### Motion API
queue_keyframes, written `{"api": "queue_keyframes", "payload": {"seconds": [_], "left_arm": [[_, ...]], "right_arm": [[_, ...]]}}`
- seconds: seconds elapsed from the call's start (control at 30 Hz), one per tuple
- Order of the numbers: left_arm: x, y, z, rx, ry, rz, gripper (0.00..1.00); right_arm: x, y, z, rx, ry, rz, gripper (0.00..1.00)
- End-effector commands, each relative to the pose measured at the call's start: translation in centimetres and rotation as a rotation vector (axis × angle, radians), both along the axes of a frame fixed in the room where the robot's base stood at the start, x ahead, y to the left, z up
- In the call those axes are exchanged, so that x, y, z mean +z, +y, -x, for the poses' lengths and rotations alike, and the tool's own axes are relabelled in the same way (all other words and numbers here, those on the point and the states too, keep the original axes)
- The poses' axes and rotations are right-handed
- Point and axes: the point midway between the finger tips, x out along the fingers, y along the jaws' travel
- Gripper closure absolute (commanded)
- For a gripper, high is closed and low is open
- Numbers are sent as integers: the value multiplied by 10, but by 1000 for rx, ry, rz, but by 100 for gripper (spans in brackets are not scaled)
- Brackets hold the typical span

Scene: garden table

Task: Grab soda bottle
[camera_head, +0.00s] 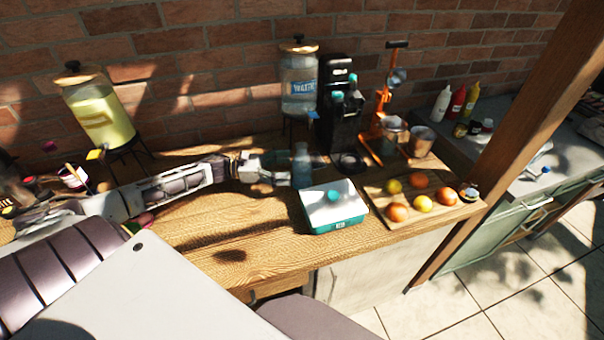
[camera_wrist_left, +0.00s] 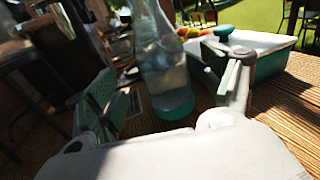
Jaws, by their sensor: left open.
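The soda bottle (camera_head: 302,166) is clear with a teal base and stands upright on the wooden table, just behind the teal and white box. In the left wrist view the bottle (camera_wrist_left: 165,70) stands between the two fingers of my left gripper (camera_wrist_left: 170,95). In the head view my left gripper (camera_head: 283,168) reaches in from the left, low over the table, with its fingertips at the bottle. The jaws are open, and a gap shows on the left side of the bottle. My right gripper is not in view.
A black coffee machine (camera_head: 340,105) and a water dispenser (camera_head: 299,80) stand behind. A fruit board (camera_head: 375,190) lies to the right. The table (camera_head: 230,235) is clear at front left.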

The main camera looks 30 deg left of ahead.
Motion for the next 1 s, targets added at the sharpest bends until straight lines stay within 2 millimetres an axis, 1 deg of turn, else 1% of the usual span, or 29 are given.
{"api": "queue_keyframes", "payload": {"seconds": [0.47, 0.63, 0.83, 1.0], "left_arm": [[0, -3, -2, 0, 1, 1, 18], [0, -11, -7, 0, -1, 0, 18], [-1, -25, -15, -1, -1, -1, 18], [-1, -35, -21, -1, 0, 0, 18]], "right_arm": [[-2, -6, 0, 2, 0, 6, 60], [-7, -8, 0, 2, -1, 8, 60], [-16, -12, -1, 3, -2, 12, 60], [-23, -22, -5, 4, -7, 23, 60]]}}
